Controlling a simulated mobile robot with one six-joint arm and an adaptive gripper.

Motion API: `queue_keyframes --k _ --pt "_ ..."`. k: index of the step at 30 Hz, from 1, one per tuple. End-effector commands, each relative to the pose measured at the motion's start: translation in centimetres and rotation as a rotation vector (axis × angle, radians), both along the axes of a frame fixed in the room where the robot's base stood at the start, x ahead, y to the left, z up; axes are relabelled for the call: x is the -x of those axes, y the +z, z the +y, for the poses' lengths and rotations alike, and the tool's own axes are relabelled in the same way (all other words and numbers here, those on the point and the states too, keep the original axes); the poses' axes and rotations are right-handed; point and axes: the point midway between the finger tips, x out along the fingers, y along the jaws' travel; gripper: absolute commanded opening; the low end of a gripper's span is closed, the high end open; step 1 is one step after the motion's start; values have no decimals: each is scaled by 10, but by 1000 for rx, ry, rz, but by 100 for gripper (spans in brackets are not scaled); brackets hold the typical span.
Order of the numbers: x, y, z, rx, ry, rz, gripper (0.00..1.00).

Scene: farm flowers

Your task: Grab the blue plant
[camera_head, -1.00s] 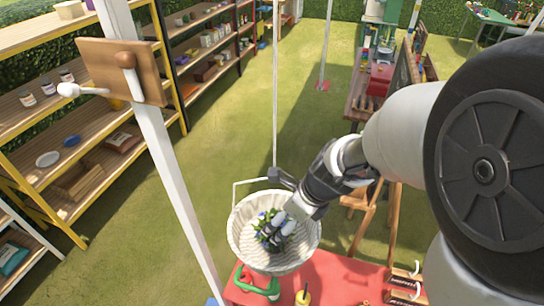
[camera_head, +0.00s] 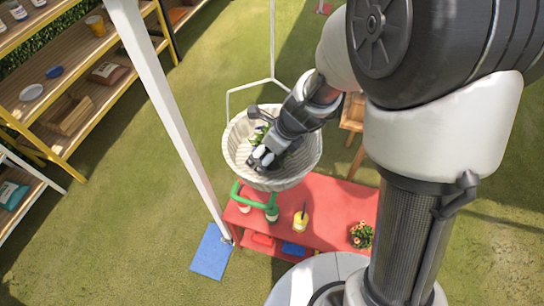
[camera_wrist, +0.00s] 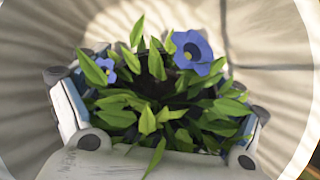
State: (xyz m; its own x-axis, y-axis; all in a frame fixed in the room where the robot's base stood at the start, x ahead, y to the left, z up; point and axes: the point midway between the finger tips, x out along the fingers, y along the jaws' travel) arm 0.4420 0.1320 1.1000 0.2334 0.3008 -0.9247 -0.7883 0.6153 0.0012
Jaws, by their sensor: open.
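The blue plant (camera_wrist: 165,95) has green leaves and blue flowers and stands inside a pale hanging basket. In the head view only a bit of the plant (camera_head: 257,133) shows beside my gripper. The basket (camera_head: 237,158) is round, ribbed and whitish, and hangs from thin rods. My gripper (camera_head: 262,158) reaches down into the basket. In the wrist view my open gripper (camera_wrist: 160,125) has its fingers on the left and right sides of the plant, with leaves between them. Whether the fingers touch the plant cannot be told.
A red table (camera_head: 335,210) stands below the basket, with a yellow cup (camera_head: 301,220), green-handled items (camera_head: 271,212) and a small flowering plant (camera_head: 361,235). A white post (camera_head: 170,115) rises left of the basket. Wooden shelves (camera_head: 75,130) stand further left. Open grass lies between.

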Motion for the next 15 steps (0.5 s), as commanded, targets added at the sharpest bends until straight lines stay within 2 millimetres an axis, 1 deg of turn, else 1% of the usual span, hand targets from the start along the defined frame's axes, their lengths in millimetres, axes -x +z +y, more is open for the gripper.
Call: queue_keyframes --k 5,6,15 --pt "-1 1 0 0 1 -2 87" --pt "-1 1 0 -1 1 -2 86" --pt "-1 1 0 0 1 -2 66"
